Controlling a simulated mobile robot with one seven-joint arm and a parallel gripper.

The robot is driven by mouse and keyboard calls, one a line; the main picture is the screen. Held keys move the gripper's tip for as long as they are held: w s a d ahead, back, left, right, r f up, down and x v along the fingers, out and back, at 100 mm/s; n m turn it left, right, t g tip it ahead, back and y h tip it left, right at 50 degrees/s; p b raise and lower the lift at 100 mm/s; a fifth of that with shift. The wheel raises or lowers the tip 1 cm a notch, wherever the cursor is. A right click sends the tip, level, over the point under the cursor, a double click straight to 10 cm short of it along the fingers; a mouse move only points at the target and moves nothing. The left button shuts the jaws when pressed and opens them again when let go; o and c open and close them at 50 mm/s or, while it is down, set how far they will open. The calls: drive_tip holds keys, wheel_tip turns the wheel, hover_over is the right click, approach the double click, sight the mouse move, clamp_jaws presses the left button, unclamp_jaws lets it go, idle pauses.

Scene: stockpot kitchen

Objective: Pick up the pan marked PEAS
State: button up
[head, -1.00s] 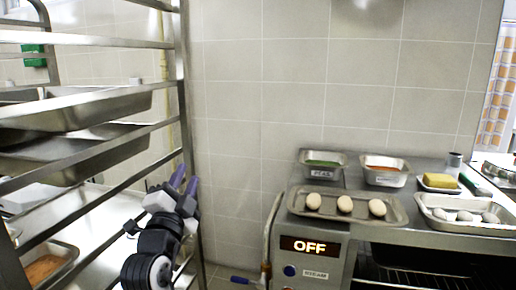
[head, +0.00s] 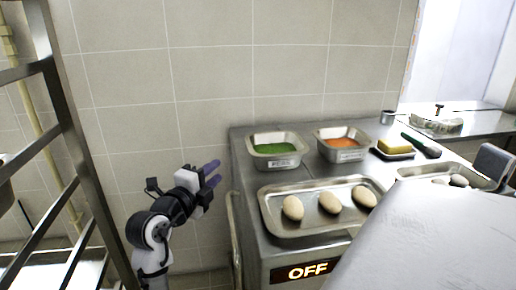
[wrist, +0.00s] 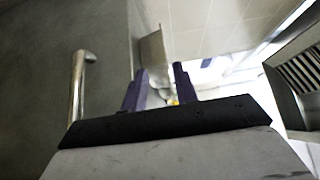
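A small metal pan with green contents (head: 282,163) stands at the back left of the steel counter in the head view. A small label is on its front, too blurred to read surely. A similar pan with orange contents (head: 346,155) stands to its right, also labelled. My gripper (head: 213,173) is left of the counter, at about the height of the pans, apart from them, with its purple fingers pointing right. In the wrist view the two fingers (wrist: 159,88) stand apart with nothing held between them. The green pan cannot be clearly made out in the wrist view.
A metal tray (head: 317,229) with three egg-shaped items lies in front of the pans. A yellow block on a dish (head: 393,149) and a dark-handled tool (head: 421,147) lie to the right. A rack (head: 62,120) stands at left. A large pale surface hides the lower right counter.

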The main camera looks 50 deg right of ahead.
drive_tip(key=p+x, duration=0.1)
drive_tip(key=x, duration=0.3)
drive_tip(key=p+x, duration=0.1)
drive_tip(key=x, duration=0.4)
drive_tip(key=p+x, duration=0.2)
drive_tip(key=x, duration=0.2)
drive_tip(key=shift+s+d+r, duration=0.2)
drive_tip(key=shift+s+r, duration=0.1)
drive_tip(key=shift+r, duration=0.05)
drive_tip(key=shift+w+d+f, duration=0.1)
drive_tip(key=shift+w+d, duration=0.05)
drive_tip(key=shift+d, duration=0.35)
clamp_jaws()
idle(0.4)
